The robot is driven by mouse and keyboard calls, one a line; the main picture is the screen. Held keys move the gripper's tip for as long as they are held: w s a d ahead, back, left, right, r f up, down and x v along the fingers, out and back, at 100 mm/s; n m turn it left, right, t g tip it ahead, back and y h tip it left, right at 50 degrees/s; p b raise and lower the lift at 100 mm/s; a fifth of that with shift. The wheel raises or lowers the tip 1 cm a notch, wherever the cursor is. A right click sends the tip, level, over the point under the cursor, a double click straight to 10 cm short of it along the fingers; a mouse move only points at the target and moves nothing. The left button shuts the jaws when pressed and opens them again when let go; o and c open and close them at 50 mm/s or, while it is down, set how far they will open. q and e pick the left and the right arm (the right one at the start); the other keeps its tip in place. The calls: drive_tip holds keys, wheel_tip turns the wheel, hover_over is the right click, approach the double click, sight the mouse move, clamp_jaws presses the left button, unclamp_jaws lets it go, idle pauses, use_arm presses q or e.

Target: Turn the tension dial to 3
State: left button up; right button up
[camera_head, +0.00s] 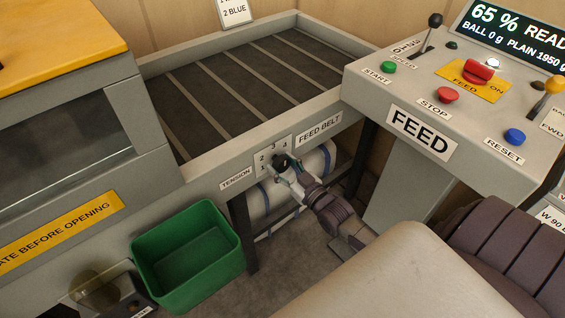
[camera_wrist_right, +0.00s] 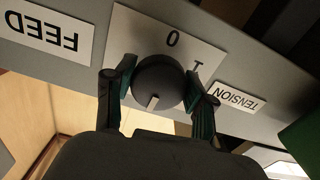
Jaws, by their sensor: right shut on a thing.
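The tension dial (camera_wrist_right: 158,82) is a dark round knob on a pale number plate (camera_wrist_right: 165,32) on the belt frame. The knob's pale mark points away from the 0, roughly toward the 3 side; the 3 itself is hidden there. My left gripper is out of view.
The feed belt (camera_head: 215,98) lies above the dial. A green bin (camera_head: 190,258) stands at lower left. The FEED console (camera_head: 421,132) with buttons and levers is at right. A pale roll (camera_head: 310,172) lies under the belt frame.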

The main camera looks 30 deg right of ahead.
drive_tip(key=shift+n, duration=0.3)
drive_tip(key=o, duration=1.2)
drive_tip(key=shift+c, duration=0.2)
drive_tip(key=shift+s, duration=0.1)
drive_tip(key=s+d, duration=0.1)
drive_tip(key=s, duration=1)
drive_tip(key=shift+s, duration=0.4)
